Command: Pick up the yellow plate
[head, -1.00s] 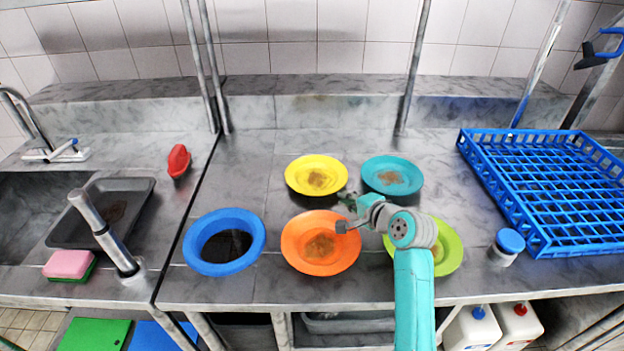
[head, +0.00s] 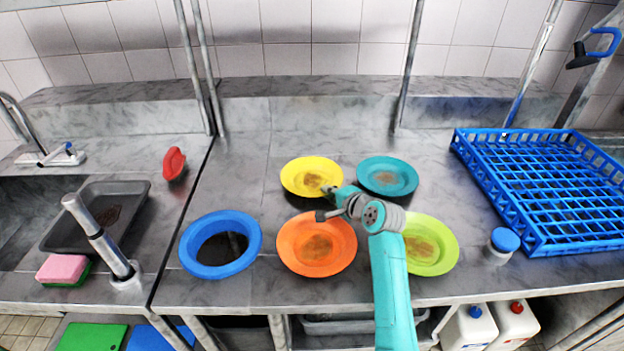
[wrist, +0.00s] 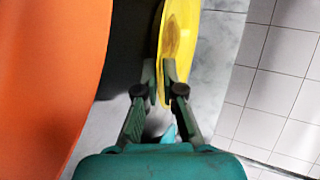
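The yellow plate (head: 298,165) lies on the steel counter at the back, its centre stained brown. My gripper (head: 328,190) is low at its front right edge. In the wrist view, the yellow plate (wrist: 181,25) shows steeply foreshortened, and its near rim reaches between the two fingertips of my gripper (wrist: 159,66). The fingertips stand close together. I cannot tell whether they touch or pinch the rim. The plate shows no clear lift from the counter.
A teal plate (head: 405,170) is just right of the yellow one. An orange plate (head: 296,250) and a green plate (head: 445,240) lie in front. A blue rack (head: 500,195) stands at right. A red object (head: 174,162) lies left.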

